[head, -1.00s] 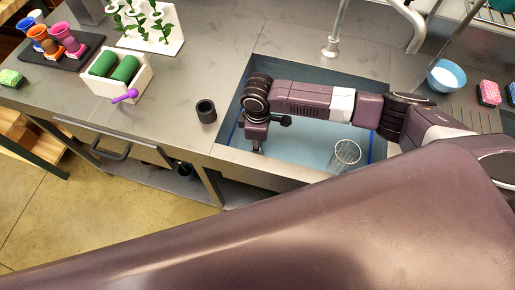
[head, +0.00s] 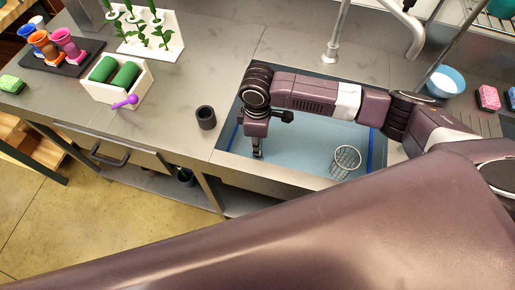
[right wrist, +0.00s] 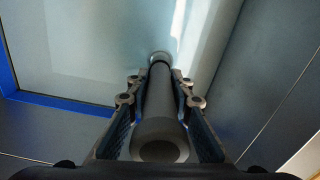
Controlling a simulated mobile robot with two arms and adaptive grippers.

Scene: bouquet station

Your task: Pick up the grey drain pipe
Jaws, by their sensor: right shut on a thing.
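The grey drain pipe (right wrist: 158,105) is a dark grey tube between the two fingers of my right gripper (right wrist: 160,105) in the right wrist view. The fingers are shut on it from both sides. Its open near end faces the camera, and its far end points toward a round, pale metal fitting in the sink floor. I cannot tell whether the pipe touches that fitting. In the head view my right gripper (head: 257,148) points down at the left end of the sink, and the pipe cannot be made out there. My left gripper is not in view.
The sink (head: 300,150) has blue strips along its sides and a wire basket (head: 346,161) in it. A dark cup (head: 206,117) stands on the counter left of the sink. A tall faucet (head: 332,45) rises behind. A white box (head: 120,95) stands farther left.

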